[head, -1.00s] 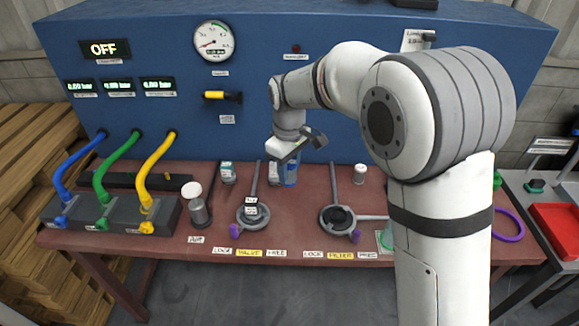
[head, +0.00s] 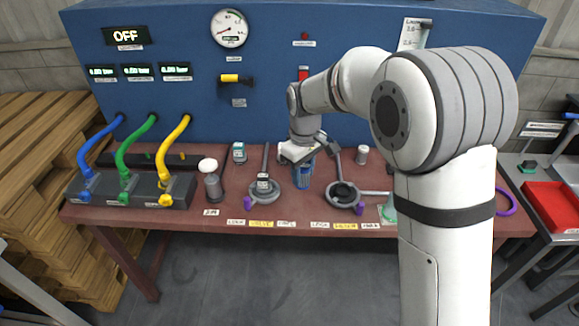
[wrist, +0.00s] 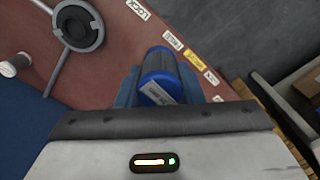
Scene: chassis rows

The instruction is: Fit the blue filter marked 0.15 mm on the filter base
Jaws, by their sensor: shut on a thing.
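The blue filter (head: 303,178) is a blue cylinder held in my gripper (head: 301,160) above the table, between the two round fittings. In the wrist view the filter (wrist: 160,68) sits between the fingers of my gripper (wrist: 160,88), with its round blue end showing. A pale label shows on its side, too small to read. The filter base (head: 345,196) is the right-hand round grey fitting with a dark open cup and a purple knob. It also shows in the wrist view (wrist: 80,28) at the upper left. The filter is apart from it.
The valve fitting (head: 265,190) with a labelled block stands left of the filter. A white-capped bottle (head: 210,180), a small jar (head: 239,153) and a white-topped jar (head: 362,154) stand nearby. Hoses (head: 170,150) are at left, a red tray (head: 553,205) at right.

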